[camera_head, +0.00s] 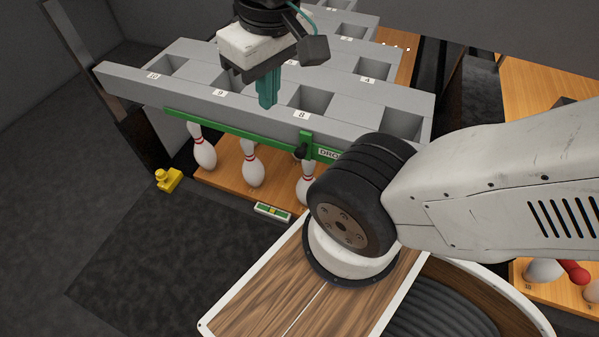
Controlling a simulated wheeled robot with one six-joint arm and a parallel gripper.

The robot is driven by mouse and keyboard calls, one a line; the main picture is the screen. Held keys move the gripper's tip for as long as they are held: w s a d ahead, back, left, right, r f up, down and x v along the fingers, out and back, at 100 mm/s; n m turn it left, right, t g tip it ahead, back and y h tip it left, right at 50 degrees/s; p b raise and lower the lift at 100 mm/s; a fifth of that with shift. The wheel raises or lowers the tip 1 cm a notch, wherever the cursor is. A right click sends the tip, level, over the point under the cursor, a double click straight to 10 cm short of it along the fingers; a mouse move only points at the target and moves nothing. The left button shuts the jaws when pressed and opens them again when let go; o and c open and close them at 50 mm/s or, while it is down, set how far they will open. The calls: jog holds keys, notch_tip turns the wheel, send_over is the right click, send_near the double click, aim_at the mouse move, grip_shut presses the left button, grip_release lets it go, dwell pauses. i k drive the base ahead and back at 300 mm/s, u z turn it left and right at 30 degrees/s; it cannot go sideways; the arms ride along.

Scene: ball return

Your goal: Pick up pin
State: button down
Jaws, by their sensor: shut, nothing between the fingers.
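My gripper (267,90) hangs over the front part of a grey numbered rack, pointing down with its teal fingers together and nothing between them. It is near the labels 9 and 8. White pins with red neck bands stand on the wooden deck below the rack's front: a left pin (205,153), a middle pin (252,168) and a right pin (307,187). The right pin is partly hidden by my arm, and the pins' tops are partly covered by the green bar. My gripper is above the rack, apart from these pins.
The grey rack (125,80) has several square openings. A green bar (225,128) with a dark knob runs along its front. A yellow object (169,180) and a small level (272,211) lie near the deck (225,183). A white object and a red one are at lower right.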

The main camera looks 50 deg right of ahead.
aim_at(302, 185)
jog(key=k, duration=1.65)
jog(key=u, duration=1.3)
jog(key=i, duration=1.25)
jog(key=z, duration=3)
